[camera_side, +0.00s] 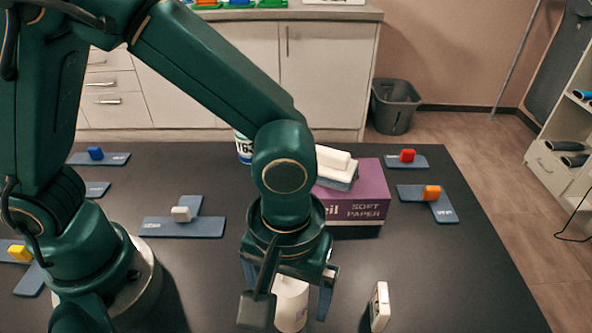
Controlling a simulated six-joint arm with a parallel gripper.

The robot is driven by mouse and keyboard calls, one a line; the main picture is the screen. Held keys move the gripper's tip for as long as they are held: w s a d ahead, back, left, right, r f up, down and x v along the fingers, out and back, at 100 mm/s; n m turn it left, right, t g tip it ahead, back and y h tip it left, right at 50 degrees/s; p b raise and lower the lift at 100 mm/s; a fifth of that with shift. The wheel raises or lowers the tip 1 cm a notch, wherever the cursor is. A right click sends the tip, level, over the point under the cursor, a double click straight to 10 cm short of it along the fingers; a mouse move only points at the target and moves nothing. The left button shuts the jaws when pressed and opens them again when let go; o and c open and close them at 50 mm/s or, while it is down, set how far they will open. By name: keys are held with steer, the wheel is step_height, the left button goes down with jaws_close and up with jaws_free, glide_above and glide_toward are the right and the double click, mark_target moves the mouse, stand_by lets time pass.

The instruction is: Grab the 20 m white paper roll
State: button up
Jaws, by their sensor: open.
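A white roll (291,304) stands upright on the dark table near the front edge of the view. Its top is partly covered by my gripper, and its label is too small to read. My gripper (290,296) points down over the roll, with one finger to its left and one to its right. The fingers look apart from the roll, and the gripper is open.
A small whitish box (380,306) stands just right of the gripper. A purple "SOFT PAPER" box (357,207) bearing white and grey items is behind. Blue plates with coloured blocks, such as a red one (407,156), lie around. The right front table is clear.

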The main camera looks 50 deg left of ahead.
steer(key=shift+f, duration=0.75)
jaws_close()
